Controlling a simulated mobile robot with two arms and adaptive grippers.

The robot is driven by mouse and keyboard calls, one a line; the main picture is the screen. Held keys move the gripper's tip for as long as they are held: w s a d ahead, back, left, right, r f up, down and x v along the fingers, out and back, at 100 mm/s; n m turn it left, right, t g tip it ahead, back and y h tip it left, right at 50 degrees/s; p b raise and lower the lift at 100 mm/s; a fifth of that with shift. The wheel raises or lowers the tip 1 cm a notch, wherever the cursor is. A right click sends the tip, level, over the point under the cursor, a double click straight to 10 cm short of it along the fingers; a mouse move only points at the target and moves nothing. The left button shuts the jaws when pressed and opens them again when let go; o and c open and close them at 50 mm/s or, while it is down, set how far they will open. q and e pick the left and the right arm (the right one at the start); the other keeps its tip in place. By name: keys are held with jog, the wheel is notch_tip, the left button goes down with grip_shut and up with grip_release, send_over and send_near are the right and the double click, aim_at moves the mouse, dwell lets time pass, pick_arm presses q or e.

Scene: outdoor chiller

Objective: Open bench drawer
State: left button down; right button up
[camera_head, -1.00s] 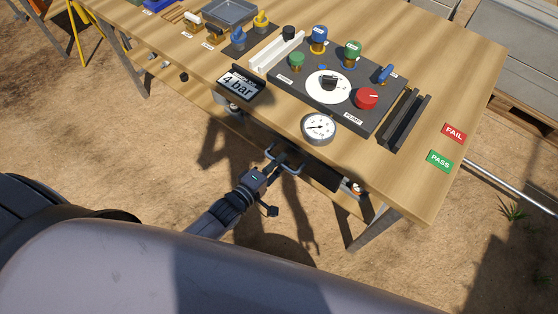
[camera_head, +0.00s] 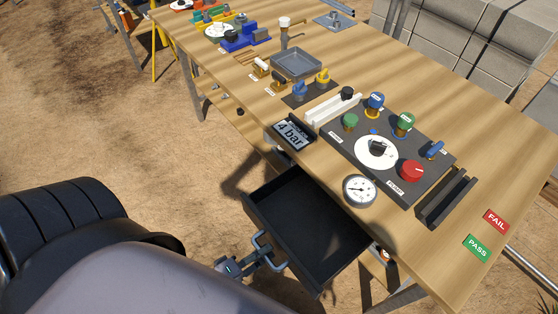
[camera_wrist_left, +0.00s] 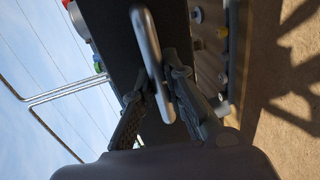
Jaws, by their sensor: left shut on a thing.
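The bench drawer (camera_head: 305,228) is a dark, empty tray pulled well out from under the front edge of the wooden bench (camera_head: 330,165). Its metal bar handle (camera_head: 268,250) is on the drawer front. My left gripper (camera_head: 266,256) is at this handle, shut on it. In the left wrist view the handle (camera_wrist_left: 152,62) runs between the two fingers of my gripper (camera_wrist_left: 160,85), with the dark drawer front behind it. My right gripper is not in view.
On the bench stand a control panel (camera_head: 345,137) with knobs, a round gauge (camera_head: 359,190), a "4 bar" display (camera_head: 293,133), a grey tray (camera_head: 296,64) and PASS (camera_head: 478,249) and FAIL (camera_head: 496,221) labels. Bare sandy ground (camera_head: 130,140) lies left of the bench.

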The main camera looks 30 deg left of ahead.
pick_arm(q)
jog(key=shift+s+a, duration=0.25)
jog(key=shift+s, duration=0.4)
jog(key=c, duration=1.6)
grip_release()
jog(key=v, duration=1.2)
